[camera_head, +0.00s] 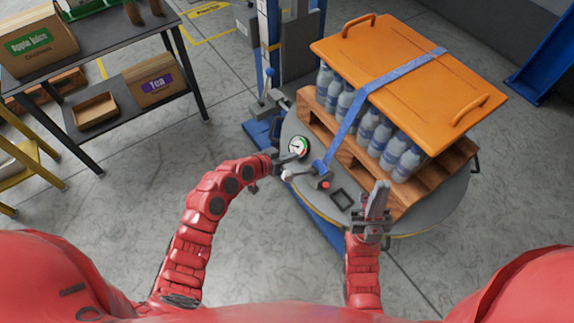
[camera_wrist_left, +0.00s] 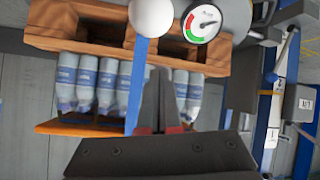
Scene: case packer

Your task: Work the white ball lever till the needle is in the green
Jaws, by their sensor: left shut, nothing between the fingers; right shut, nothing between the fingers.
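The white ball of the lever (camera_head: 287,175) is at the left edge of the grey round turntable, and shows large at the top of the left wrist view (camera_wrist_left: 151,17). The round gauge (camera_head: 298,146) is just beyond it; in the left wrist view (camera_wrist_left: 203,22) it has red and green arcs, and its dark needle appears to point right, over white. My left gripper (camera_head: 296,152) is shut and empty, close to the ball and gauge; its fingertips (camera_wrist_left: 157,78) appear apart from the ball. My right gripper (camera_head: 379,190) is shut and empty at the turntable's front.
A pallet (camera_head: 332,131) of bottles (camera_head: 371,133) under an orange lid (camera_head: 400,70) stands on the turntable (camera_head: 405,213). A blue strap (camera_head: 345,125) runs down near the lever. A red button (camera_head: 325,185) is right of the ball. A shelf with boxes (camera_head: 153,80) stands left.

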